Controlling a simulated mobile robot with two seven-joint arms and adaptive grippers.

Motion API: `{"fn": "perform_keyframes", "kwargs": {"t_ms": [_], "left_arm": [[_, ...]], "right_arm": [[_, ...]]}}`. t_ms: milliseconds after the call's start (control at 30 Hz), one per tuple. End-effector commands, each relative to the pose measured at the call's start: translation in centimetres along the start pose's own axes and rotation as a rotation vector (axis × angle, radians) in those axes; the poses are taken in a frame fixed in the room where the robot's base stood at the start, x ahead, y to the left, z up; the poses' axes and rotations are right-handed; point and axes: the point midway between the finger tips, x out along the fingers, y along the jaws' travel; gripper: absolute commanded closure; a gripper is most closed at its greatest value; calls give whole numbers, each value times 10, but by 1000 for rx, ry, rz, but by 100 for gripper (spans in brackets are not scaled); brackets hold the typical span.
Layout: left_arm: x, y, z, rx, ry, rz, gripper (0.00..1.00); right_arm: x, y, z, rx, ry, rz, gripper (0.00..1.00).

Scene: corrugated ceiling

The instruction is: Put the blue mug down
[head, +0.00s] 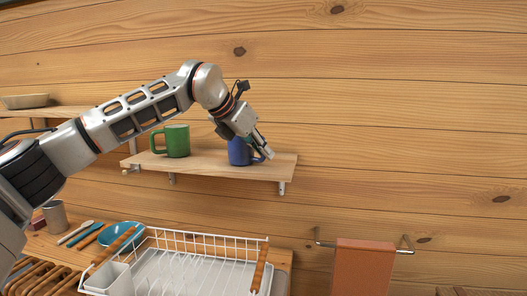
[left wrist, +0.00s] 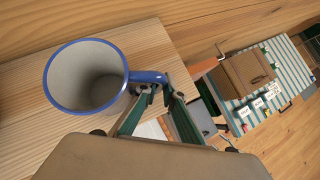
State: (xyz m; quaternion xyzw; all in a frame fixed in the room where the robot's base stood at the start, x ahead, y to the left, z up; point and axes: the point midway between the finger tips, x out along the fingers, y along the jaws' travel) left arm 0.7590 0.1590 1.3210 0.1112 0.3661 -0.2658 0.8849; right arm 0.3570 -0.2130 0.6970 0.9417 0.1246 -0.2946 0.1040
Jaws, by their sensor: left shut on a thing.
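The blue mug (head: 238,152) is upright at the right part of the wooden wall shelf (head: 205,170). In the left wrist view the mug (left wrist: 52,82) shows a pale inside and a blue rim, with its handle toward my gripper. My left gripper (head: 262,150) comes down at the mug's right side. In the left wrist view its fingers (left wrist: 158,92) are shut on the mug's handle. The mug's base looks to be at the shelf board, but I cannot tell whether it touches. My right gripper is not in view.
A green mug (head: 177,141) stands on the same shelf to the left. Below are a white dish rack (head: 190,270), a blue bowl (head: 121,233) and a grey cup (head: 55,216). An orange towel (head: 363,268) hangs from a rail at right. The shelf between the mugs is clear.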

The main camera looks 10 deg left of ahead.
Motion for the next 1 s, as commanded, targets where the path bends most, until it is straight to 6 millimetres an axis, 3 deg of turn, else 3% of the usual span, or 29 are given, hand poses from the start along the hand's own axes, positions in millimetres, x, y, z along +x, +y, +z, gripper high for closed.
{"fn": "perform_keyframes", "kwargs": {"t_ms": [133, 167, 200, 633, 767, 1000], "left_arm": [[1, 0, -1, 1, -2, 0, 100], [2, 0, -1, 0, 0, 0, 84], [1, 0, -1, 0, 0, 0, 75], [-3, 0, 1, 1, -1, 1, 75], [-20, 0, 1, 2, -3, 2, 75], [-69, 0, 0, 2, -4, 2, 75]], "right_arm": [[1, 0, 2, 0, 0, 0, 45], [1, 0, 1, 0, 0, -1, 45], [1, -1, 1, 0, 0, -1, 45], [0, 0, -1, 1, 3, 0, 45], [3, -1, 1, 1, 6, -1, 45], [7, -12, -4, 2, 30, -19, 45]]}}
